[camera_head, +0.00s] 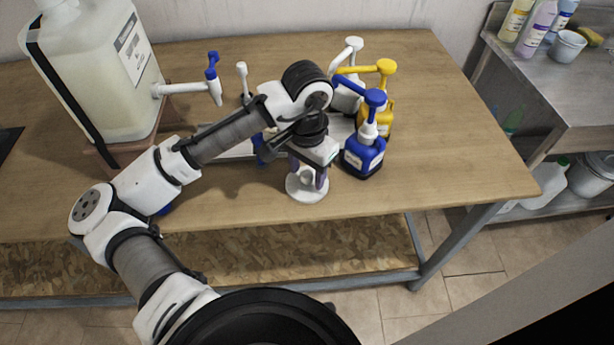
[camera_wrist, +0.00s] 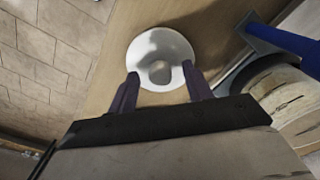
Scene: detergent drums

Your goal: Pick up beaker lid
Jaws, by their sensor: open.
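The beaker lid is a white round disc (camera_head: 303,195) with a raised knob in its middle. It lies near the front edge of the table, and it also shows in the wrist view (camera_wrist: 168,42). My gripper (camera_head: 308,178) points down over the lid, with its two purple fingers apart. In the wrist view my gripper (camera_wrist: 160,72) has one fingertip on each side of the knob, with gaps between. I cannot tell whether the fingertips touch the disc.
A blue pump bottle (camera_head: 362,155) stands close to the right of my gripper, with a yellow pump bottle (camera_head: 386,110) and a white one (camera_head: 347,95) behind. A large translucent drum (camera_head: 95,75) stands at the left. The wooden tabletop (camera_head: 440,130) is clear at the right.

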